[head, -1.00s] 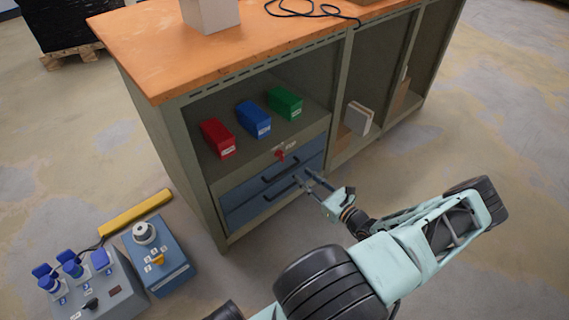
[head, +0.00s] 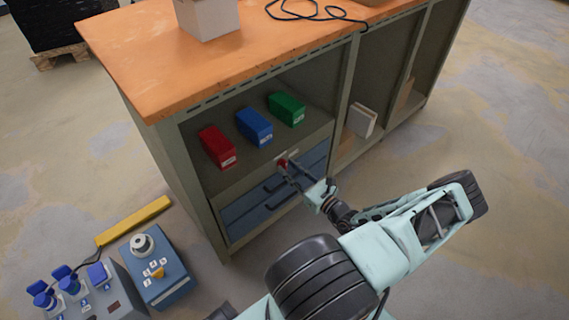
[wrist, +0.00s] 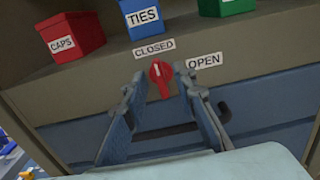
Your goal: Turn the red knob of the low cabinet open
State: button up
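The red knob (wrist: 160,76) sits on the cabinet's front strip, between a CLOSED label (wrist: 154,48) on its upper left and an OPEN label (wrist: 205,61) on its right. Its white pointer line stands roughly upright. The knob also shows in the head view (head: 283,163), partly behind my fingertips. My gripper (wrist: 154,80) is open, with one finger to the left of the knob and one to the right. I cannot tell whether either finger touches it. The low cabinet (head: 165,150) has an orange top and blue drawers below the knob.
Red (head: 217,147), blue (head: 254,126) and green (head: 287,109) bins stand on the shelf above the knob. Dark drawer handles (head: 278,182) lie below. A blue control box (head: 160,272) and a yellow bar (head: 133,221) are on the floor at left.

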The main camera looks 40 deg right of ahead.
jog(key=shift+w, duration=0.2)
jog(key=shift+c, duration=0.2)
jog(key=shift+s, duration=0.1)
grip_shut()
jog(key=shift+m, duration=0.5)
jog(key=m, duration=0.5)
jog(key=m+b, duration=0.1)
jog(key=m, duration=1)
jog(key=shift+d+f+m+b, duration=0.2)
jog(key=shift+d+m+b, duration=0.1)
jog(key=shift+m, duration=0.1)
